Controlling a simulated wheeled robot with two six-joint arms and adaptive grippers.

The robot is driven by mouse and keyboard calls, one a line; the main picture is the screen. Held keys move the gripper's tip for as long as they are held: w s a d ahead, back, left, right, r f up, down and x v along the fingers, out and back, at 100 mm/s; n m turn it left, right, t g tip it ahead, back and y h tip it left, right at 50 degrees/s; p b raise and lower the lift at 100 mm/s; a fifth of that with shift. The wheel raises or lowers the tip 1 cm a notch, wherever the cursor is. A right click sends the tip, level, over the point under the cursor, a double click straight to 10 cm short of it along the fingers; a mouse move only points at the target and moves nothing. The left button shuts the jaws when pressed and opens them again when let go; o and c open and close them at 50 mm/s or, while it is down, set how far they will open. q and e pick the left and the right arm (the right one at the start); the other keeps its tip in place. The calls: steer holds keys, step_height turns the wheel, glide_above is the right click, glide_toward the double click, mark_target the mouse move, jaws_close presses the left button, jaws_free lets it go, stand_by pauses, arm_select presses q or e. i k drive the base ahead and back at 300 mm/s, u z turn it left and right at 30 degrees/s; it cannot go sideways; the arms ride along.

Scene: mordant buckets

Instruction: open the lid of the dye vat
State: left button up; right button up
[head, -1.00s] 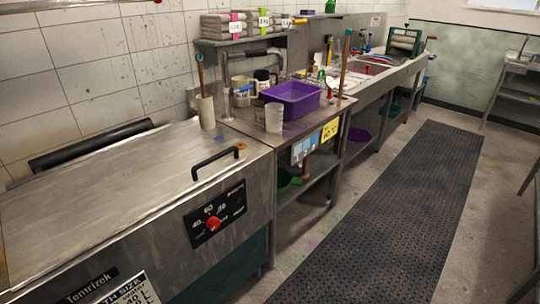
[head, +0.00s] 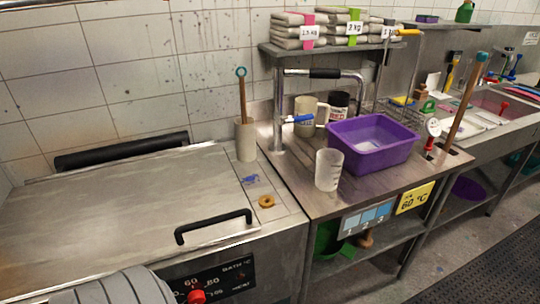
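The dye vat's steel lid (head: 90,215) lies flat and closed at the left in the head view. A black bar handle (head: 213,227) stands near its front right corner. A dark roll or bar (head: 120,151) runs along the lid's back edge. The vat's front panel (head: 215,279) has a red knob (head: 197,296). A grey rounded part, apparently of my own arm, covers the lid's front edge at the bottom left. Neither gripper's fingers show.
Right of the lid stand a grey cylinder (head: 245,140) holding a stick and a small tan ring (head: 266,201). The adjoining bench holds a clear beaker (head: 328,170) and a purple tub (head: 372,146). Folded cloth stacks (head: 300,32) sit on the shelf above.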

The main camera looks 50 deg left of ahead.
mark_target(107, 210)
steer(key=i, duration=0.7)
steer(key=u, duration=2.6)
steer(key=i, duration=0.2)
steer(key=z, duration=0.3)
